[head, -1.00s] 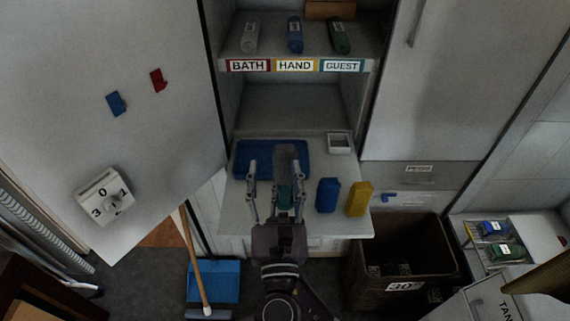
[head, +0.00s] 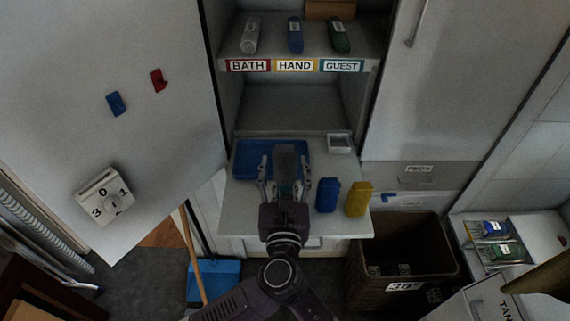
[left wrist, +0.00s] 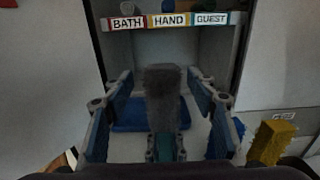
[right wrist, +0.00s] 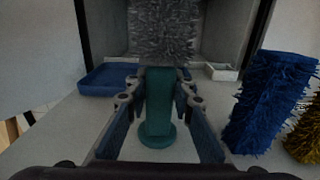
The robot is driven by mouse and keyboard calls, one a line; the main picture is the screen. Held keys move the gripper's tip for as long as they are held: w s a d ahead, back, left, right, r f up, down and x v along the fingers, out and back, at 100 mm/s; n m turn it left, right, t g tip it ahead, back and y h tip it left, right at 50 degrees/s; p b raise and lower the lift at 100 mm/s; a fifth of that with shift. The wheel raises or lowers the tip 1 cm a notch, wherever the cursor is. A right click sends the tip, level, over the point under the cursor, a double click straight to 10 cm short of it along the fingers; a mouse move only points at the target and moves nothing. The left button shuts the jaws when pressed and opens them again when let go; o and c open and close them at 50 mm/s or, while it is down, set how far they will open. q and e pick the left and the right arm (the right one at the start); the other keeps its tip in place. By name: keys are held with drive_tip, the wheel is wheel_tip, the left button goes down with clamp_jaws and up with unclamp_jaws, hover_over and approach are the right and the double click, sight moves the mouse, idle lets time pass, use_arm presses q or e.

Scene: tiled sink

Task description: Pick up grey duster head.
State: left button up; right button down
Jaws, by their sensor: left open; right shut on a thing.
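The grey duster head (head: 287,158) stands upright on a teal handle over the white counter. It also shows in the left wrist view (left wrist: 163,90) and the right wrist view (right wrist: 162,30). My left gripper (head: 285,168) is open, with one finger on each side of the grey head; gaps show in the left wrist view. My right gripper (right wrist: 157,88) is shut on the teal handle (right wrist: 157,112), below the grey head. The right gripper is mostly hidden in the head view. A round teal base shows under the handle; I cannot tell if it touches the counter.
A blue tray (head: 243,162) lies behind the duster, and a small white tray (head: 340,140) is at the back right. Blue (head: 327,196) and yellow (head: 359,198) brushes stand close on the right. A labelled shelf (head: 296,66) is above. The open door (head: 150,130) bounds the left.

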sight(285, 153)
use_arm(q)
drive_tip(key=shift+w+d+r, duration=0.1)
drive_tip(key=shift+w, duration=2.15)
drive_tip(key=shift+c, duration=0.3)
drive_tip(key=c, duration=1.2)
wheel_tip(285, 153, up, 18)
drive_tip(key=shift+r, duration=0.1)
use_arm(e)
drive_tip(key=c, duration=1.6)
unclamp_jaws()
